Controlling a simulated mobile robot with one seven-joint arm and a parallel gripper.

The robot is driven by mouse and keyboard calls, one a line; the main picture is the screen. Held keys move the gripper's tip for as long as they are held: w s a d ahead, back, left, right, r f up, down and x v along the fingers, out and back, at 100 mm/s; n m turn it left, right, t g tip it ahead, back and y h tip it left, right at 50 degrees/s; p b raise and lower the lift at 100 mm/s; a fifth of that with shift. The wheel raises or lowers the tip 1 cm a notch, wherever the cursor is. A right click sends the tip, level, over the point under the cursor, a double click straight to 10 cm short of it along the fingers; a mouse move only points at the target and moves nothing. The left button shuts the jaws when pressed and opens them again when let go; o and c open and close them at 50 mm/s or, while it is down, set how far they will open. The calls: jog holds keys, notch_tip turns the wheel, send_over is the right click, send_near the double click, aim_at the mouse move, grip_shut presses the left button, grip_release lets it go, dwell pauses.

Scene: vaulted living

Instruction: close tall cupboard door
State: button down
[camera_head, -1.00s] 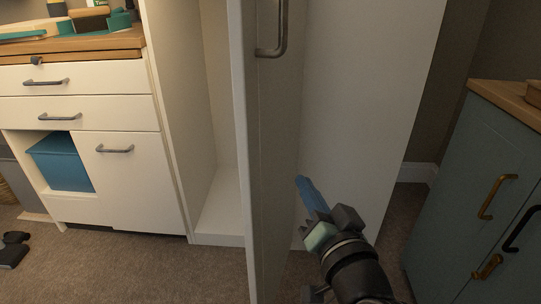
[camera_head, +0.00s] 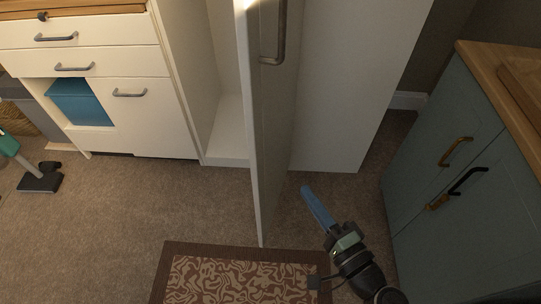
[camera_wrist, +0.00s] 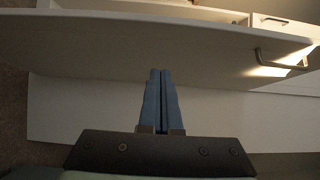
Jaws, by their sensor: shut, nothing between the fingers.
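The tall white cupboard (camera_head: 355,75) stands at the middle of the head view. Its door (camera_head: 272,120) is swung wide open toward me and shows nearly edge-on, with a grey bar handle (camera_head: 280,32) on its right-hand face. The cupboard's inside (camera_head: 228,110) shows to the left of the door. My gripper (camera_head: 306,190) is to the right of the door, low, with its blue fingers together and empty. In the wrist view the blue fingers (camera_wrist: 161,85) point at the door panel (camera_wrist: 130,45), and its handle (camera_wrist: 282,62) is at the right. I cannot tell whether they touch it.
White drawers (camera_head: 85,60) with a blue bin (camera_head: 80,102) stand at the left. A blue-grey cabinet (camera_head: 450,150) with a wooden top is close on the right. A patterned rug (camera_head: 235,275) lies in front. A green-and-grey cleaner (camera_head: 40,178) stands at far left.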

jog(key=b, duration=0.1)
send_near(261, 150)
jog(key=w, duration=0.4)
jog(key=shift+w+a+f, duration=0.1)
jog(key=shift+w+a, duration=0.1)
jog(key=shift+a, duration=0.25)
jog(key=shift+w+a+f, duration=0.1)
jog(key=shift+w+a, duration=0.15)
jog(key=shift+a, duration=0.2)
jog(key=shift+w+a, duration=0.15)
jog(key=shift+a, duration=0.5)
